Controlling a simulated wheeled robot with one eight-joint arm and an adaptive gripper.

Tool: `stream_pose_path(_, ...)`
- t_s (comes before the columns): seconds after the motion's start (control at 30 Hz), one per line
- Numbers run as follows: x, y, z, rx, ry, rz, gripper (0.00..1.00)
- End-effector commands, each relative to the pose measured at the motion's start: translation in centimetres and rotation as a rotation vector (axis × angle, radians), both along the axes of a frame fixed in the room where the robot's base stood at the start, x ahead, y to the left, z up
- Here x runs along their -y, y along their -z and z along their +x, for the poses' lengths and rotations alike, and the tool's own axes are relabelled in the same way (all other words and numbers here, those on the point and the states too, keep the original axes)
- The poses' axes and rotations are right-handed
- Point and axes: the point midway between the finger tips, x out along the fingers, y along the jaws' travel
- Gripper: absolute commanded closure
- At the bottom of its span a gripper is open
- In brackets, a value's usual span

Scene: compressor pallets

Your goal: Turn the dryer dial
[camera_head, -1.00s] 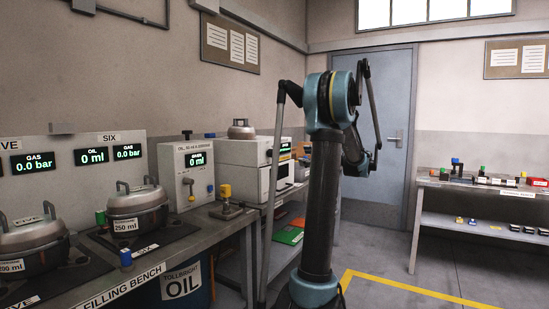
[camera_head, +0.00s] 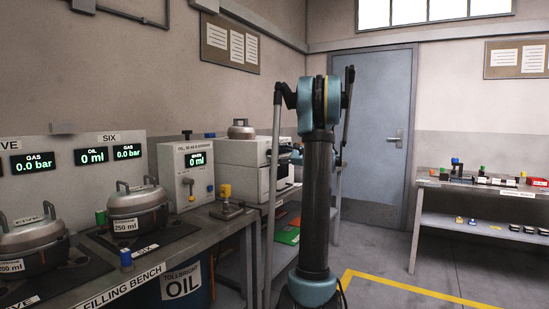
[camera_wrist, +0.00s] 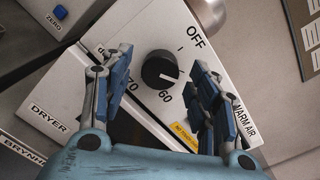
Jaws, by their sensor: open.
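The dryer's white panel (camera_wrist: 110,50) fills much of the wrist view, tilted, with a DRYER label at the left. Its round black dial (camera_wrist: 160,69) is near the middle, with OFF, 60 and 70 printed around it. A pale mark shows on the dial's right side; its exact setting is hard to tell. My gripper (camera_wrist: 161,76) is open, one blue finger on each side of the dial. I cannot tell whether the fingers touch it. In the head view the white dryer (camera_head: 243,152) stands behind the bench, and my arm hides its dial side.
A filling bench (camera_head: 120,283) with lidded pots (camera_head: 137,209) runs along the left. A white oil dispenser (camera_head: 184,166) stands beside the dryer. A shelf table (camera_head: 480,186) is at the right. Floor between the arm and that table is clear.

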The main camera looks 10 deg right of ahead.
Motion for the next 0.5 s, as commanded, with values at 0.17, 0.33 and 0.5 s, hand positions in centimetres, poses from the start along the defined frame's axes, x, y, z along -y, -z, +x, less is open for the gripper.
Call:
stream_pose_path(0.17, -0.81, 0.00, 0.70, 0.000, 0.000, 0.000, 0.45)
stream_pose_path(0.33, -0.92, 0.01, 0.80, 0.000, 0.000, 0.000, 0.45)
stream_pose_path(0.5, -0.91, 0.01, 0.78, 0.000, 0.000, 0.000, 0.54)
